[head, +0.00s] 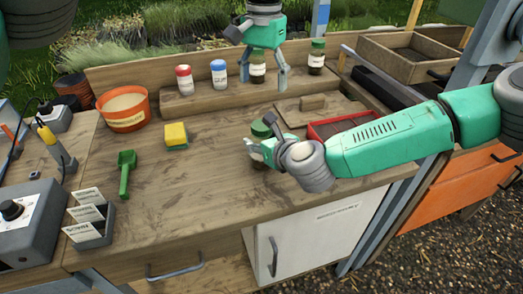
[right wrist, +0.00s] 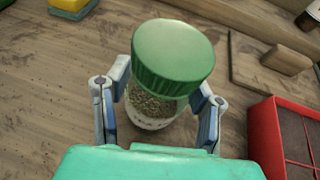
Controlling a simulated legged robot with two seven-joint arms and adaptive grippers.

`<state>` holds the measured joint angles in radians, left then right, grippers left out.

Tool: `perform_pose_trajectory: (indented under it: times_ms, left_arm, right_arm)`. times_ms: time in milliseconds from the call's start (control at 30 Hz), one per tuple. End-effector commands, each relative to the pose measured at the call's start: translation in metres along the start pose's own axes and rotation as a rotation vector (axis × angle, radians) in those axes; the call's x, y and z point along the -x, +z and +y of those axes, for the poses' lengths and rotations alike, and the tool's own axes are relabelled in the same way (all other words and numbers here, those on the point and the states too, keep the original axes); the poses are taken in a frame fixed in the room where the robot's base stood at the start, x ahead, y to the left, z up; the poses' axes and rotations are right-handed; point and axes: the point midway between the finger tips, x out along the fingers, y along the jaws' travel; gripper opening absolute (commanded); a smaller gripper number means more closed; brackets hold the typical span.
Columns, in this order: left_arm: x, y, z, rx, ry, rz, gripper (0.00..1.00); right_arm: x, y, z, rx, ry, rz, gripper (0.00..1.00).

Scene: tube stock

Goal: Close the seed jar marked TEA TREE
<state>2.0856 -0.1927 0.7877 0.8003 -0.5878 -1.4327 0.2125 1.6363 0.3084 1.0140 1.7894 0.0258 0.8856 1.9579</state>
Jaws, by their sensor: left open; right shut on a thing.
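A glass jar with a green lid (right wrist: 173,55) and brown seeds stands in the right wrist view; its label (right wrist: 150,122) is mostly hidden and I cannot read it. My right gripper (right wrist: 162,98) is shut on this jar's body, a finger on each side. In the head view the jar's green lid (head: 262,130) shows above my right gripper (head: 258,150), over the bench top. The lid sits on the jar mouth; I cannot tell how tight.
Red-capped (head: 185,80), blue-capped (head: 219,74) and green-capped (head: 317,56) jars stand on the back shelf (head: 200,104). A red tray (head: 314,136) and a wooden board (head: 296,111) lie right of the held jar. A yellow sponge (head: 176,135) and green scoop (head: 126,172) lie left; bench between is clear.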

Motion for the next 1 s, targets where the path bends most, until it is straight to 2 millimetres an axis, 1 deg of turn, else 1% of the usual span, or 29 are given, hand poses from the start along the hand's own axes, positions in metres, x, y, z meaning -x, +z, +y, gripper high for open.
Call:
perform_pose_trajectory:
  times_ms: [233,267,300,333,633,733,867,1000]
  left_arm:
    - [0.001,0.0,0.0,0.0,0.0,-0.001,0.66]
    - [0.001,0.0,0.0,0.0,0.0,-0.001,0.66]
    - [0.001,0.0,0.0,0.0,0.0,-0.001,0.66]
    - [0.0,0.0,0.0,0.0,0.0,-0.001,0.66]
    - [0.001,0.001,0.0,0.001,0.0,0.0,0.66]
    - [0.001,0.001,0.0,0.001,0.0,0.0,0.66]
    - [0.001,0.001,0.0,0.001,0.0,0.0,0.66]
    - [0.001,0.001,0.0,0.001,0.0,0.0,0.66]
  right_arm:
    - [0.0,-0.002,-0.001,0.0,-0.001,0.003,0.0]
    - [0.0,-0.002,-0.001,0.0,-0.001,0.003,0.52]
    - [0.0,-0.002,-0.001,0.0,-0.001,0.003,0.66]
    - [0.0,-0.002,-0.001,0.0,-0.001,0.003,0.73]
    - [0.001,0.0,0.0,0.0,-0.001,0.0,0.73]
    - [0.006,0.0,0.0,-0.001,0.0,0.001,0.73]
    - [0.025,-0.001,-0.001,-0.001,0.001,0.001,0.73]
    - [0.056,-0.001,-0.001,-0.002,0.001,0.001,0.73]
